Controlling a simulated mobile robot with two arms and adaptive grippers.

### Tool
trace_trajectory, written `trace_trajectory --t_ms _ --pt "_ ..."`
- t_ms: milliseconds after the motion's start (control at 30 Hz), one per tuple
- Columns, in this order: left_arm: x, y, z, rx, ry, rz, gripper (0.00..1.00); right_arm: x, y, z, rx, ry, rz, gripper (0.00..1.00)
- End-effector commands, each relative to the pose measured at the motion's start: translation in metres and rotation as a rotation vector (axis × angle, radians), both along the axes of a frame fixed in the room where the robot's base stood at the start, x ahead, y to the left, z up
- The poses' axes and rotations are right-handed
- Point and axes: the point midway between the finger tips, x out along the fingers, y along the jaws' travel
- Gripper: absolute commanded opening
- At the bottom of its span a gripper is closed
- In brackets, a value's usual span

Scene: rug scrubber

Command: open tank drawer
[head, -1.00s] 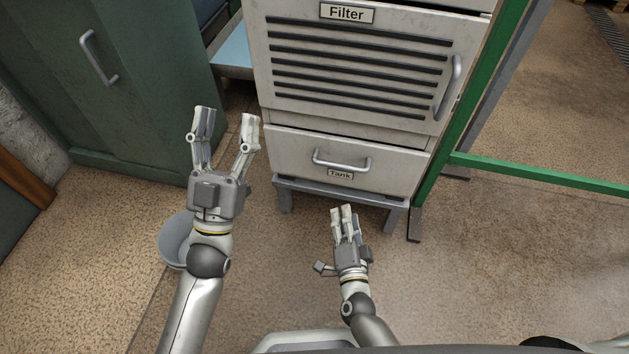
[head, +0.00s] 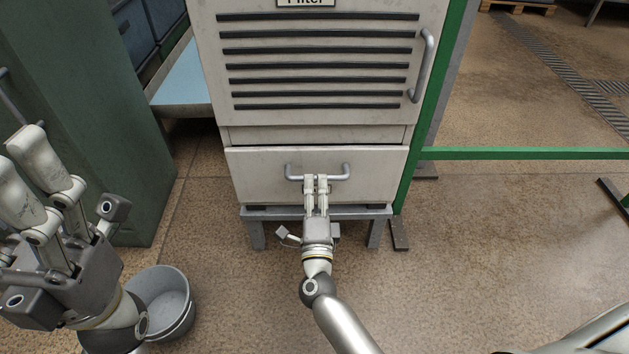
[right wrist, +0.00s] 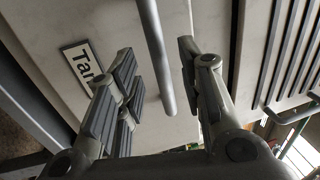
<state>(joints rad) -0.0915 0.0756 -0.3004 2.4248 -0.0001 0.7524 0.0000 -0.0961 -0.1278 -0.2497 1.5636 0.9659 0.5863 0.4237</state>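The tank drawer (head: 260,182) is the pale bottom drawer of the cabinet and appears closed. Its grey bar handle (head: 338,175) also crosses the right wrist view (right wrist: 153,45). The tank label (right wrist: 82,65) shows only partly there; in the head view my gripper hides it. My right gripper (head: 316,180) is at the middle of the handle. Its fingers are apart in the right wrist view (right wrist: 157,68), with the bar between them and a gap visible on each side. My left gripper (head: 22,160) is open and empty at the far left, away from the drawer.
The slatted filter panel (head: 320,122) with a side handle (head: 422,68) is above the drawer. A grey stand (head: 257,232) carries the cabinet. A bucket (head: 165,298) stands on the floor beside my left gripper. A green frame rail (head: 520,153) runs right. Floor before the drawer is mostly clear.

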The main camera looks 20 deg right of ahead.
Motion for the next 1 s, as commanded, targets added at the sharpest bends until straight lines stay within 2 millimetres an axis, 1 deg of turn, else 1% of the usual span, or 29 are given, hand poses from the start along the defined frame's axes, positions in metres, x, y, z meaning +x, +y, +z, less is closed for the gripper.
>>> trace_trajectory --t_ms 33,100,233,333,567,600,667,867,1000 --pt "0.000 0.000 -0.001 0.000 -0.010 0.000 0.56 0.009 -0.002 0.001 0.001 -0.004 -0.001 0.35" --pt "-0.001 0.000 0.001 0.001 -0.017 0.001 0.56 0.018 -0.005 0.002 0.000 -0.002 0.000 0.35" --pt "0.000 -0.001 0.003 0.003 -0.027 0.001 0.56 0.029 -0.008 0.005 0.001 -0.001 0.000 0.35" --pt "0.000 -0.001 0.003 0.005 -0.026 0.002 0.56 0.032 -0.009 0.006 0.000 0.001 0.001 0.35" --pt "0.001 -0.001 0.004 0.005 -0.025 0.001 0.56 0.033 -0.009 0.006 0.000 0.001 0.001 0.35" --pt "0.001 -0.001 0.004 0.005 -0.025 0.001 0.56 0.033 -0.009 0.006 0.000 0.001 0.001 0.34" --pt "0.000 -0.001 0.004 0.005 -0.025 0.001 0.56 0.033 -0.009 0.006 0.000 0.001 0.001 0.26" --pt "0.000 -0.001 0.004 0.004 -0.027 0.001 0.56 0.033 -0.009 0.006 -0.001 0.001 0.001 0.01" --pt "0.000 -0.001 0.004 0.004 -0.028 0.001 0.56 0.033 -0.009 0.006 -0.001 0.001 0.001 0.00"
